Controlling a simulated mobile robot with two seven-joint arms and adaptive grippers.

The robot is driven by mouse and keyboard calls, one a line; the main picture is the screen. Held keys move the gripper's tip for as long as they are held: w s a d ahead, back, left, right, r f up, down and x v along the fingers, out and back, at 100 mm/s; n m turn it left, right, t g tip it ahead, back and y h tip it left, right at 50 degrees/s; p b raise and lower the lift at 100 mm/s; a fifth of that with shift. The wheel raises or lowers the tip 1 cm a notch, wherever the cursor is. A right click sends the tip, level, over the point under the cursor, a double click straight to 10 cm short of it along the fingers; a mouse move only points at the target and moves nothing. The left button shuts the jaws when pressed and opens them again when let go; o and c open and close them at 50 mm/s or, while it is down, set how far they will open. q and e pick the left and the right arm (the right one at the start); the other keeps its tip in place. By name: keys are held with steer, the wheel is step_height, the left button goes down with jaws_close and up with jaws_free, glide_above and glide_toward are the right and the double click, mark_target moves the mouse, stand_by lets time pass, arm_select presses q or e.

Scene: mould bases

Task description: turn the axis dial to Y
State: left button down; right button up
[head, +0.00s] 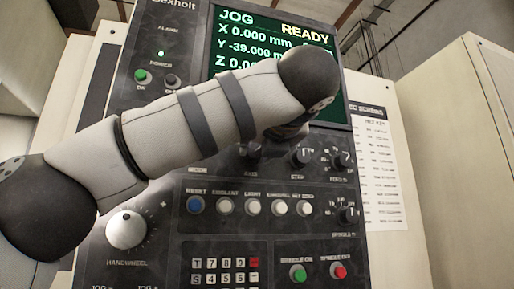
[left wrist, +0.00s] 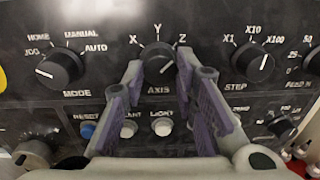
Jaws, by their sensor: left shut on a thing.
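The black axis dial (left wrist: 157,60) sits on the dark panel in the left wrist view, with X, Y and Z marked above it from left to right. My left gripper (left wrist: 159,70) has one finger on each side of this dial and is shut on it. A pale pointer mark on the dial is hard to make out, so I cannot tell for sure which letter it points to. In the head view my left arm covers most of the dial and the fingers. My right gripper is in neither view.
The mode dial (left wrist: 60,69) is left of the axis dial and the step dial (left wrist: 252,62) right of it. Below are a blue reset button (left wrist: 88,130) and white buttons (left wrist: 162,127). The screen (head: 235,50) reads JOG, READY. A handwheel (head: 126,228) is lower left.

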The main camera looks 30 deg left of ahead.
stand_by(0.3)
arm_select(q)
steer(key=shift+n, duration=2.3)
steer(key=n, duration=0.2)
steer(key=shift+w+f+n+b, duration=0.1)
steer(key=shift+n+b, duration=0.25)
steer(key=shift+n, duration=0.05)
steer(key=shift+n+y, duration=0.3)
steer(key=shift+n, duration=0.3)
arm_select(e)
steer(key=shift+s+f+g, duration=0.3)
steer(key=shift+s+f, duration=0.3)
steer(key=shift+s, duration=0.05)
arm_select(q)
steer(key=shift+n, duration=0.3)
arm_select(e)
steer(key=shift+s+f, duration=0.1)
arm_select(q)
steer(key=c, duration=1.3)
jaws_free()
